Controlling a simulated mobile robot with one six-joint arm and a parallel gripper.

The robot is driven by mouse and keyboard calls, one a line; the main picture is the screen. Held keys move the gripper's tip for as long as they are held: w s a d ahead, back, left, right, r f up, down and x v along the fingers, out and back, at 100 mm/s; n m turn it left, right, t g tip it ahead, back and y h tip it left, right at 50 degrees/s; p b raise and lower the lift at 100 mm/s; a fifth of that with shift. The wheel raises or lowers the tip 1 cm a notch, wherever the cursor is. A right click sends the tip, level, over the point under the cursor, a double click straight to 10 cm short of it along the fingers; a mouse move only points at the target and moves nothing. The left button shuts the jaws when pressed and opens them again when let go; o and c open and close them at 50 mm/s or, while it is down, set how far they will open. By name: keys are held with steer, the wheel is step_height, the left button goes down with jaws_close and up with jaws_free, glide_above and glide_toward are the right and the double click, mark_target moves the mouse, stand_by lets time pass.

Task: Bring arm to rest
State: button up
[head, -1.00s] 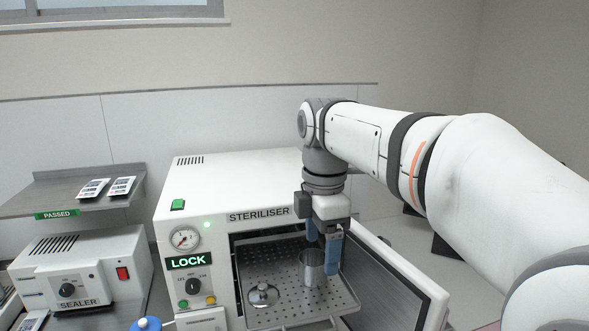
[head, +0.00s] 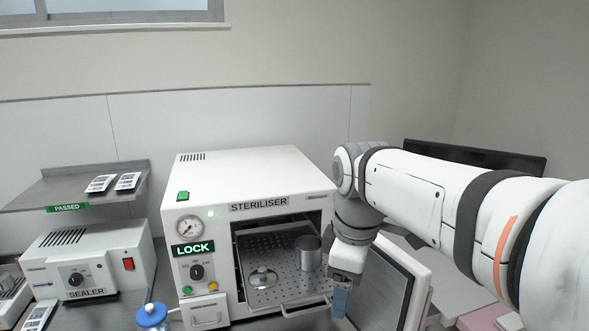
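My gripper (head: 341,298) hangs from the arm at the right front of the steriliser (head: 258,172), near the open door (head: 385,290). Its blue fingertips point down and show as one narrow shape, so I cannot tell how far apart they are. It is apart from the metal cup (head: 308,254), which stands upright on the perforated tray (head: 262,240). A round metal lid with a knob (head: 262,278) lies on the tray to the left of the cup.
The sealer (head: 86,268) stands at the left, below a shelf marked PASSED (head: 75,188) with two pouches (head: 114,182). A blue-topped bottle (head: 151,314) is at the front. The steriliser door stands open at the right, close to my arm. A dark screen (head: 475,155) is behind the arm.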

steer(key=s+d+f+m+t, duration=0.2)
steer(key=s+d+f+m, duration=0.4)
steer(key=s+f+m, duration=0.3)
steer(key=shift+d+f+m, duration=0.2)
steer(key=shift+f+m, duration=0.4)
steer(key=shift+m, duration=1.7)
steer(key=shift+c, duration=0.6)
